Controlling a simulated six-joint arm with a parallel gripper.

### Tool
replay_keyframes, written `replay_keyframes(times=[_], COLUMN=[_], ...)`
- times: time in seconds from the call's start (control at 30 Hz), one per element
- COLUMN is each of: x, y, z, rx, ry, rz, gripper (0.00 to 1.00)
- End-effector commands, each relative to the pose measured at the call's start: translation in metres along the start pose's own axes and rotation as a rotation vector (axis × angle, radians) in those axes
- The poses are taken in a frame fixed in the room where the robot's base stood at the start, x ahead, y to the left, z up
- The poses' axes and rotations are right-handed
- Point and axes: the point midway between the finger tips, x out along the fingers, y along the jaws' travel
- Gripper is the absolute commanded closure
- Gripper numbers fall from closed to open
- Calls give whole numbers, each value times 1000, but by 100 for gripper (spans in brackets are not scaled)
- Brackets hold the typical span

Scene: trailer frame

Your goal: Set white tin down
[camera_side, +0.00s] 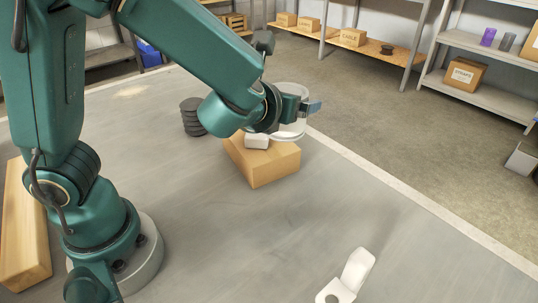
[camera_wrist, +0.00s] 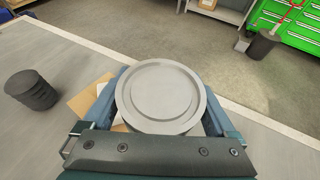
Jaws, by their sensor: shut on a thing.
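The white tin (camera_wrist: 161,95) shows in the wrist view as a round, pale lid with a raised rim, between the two blue fingers. My gripper (camera_side: 303,108) is shut on it. In the side view the tin (camera_side: 291,130) is partly hidden behind my gripper and wrist. It is at the far side of a wooden block (camera_side: 264,165), close to its top. I cannot tell whether the tin touches the block or is held above it.
A small white block (camera_side: 256,141) lies on the wooden block beside the tin. A stack of dark discs (camera_side: 193,117) stands to the left. A white bracket (camera_side: 348,276) lies at the front right. A long wooden beam (camera_side: 22,240) lies at the left. The grey surface between is clear.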

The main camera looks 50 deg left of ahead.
Motion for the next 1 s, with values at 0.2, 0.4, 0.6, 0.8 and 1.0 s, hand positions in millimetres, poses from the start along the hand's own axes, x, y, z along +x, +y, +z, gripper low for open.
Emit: replay_keyframes(times=[0.2, 0.4, 0.6, 0.8, 1.0], x=[-2, 5, 3, -25, -57], y=[15, 60, 133, 212, 256], z=[17, 20, 17, 5, -8], rx=[-28, -114, -247, -397, -491], ry=[-2, -3, -7, -8, -6], rz=[58, 231, 520, 884, 1144], gripper=[90, 90, 90, 90, 90])
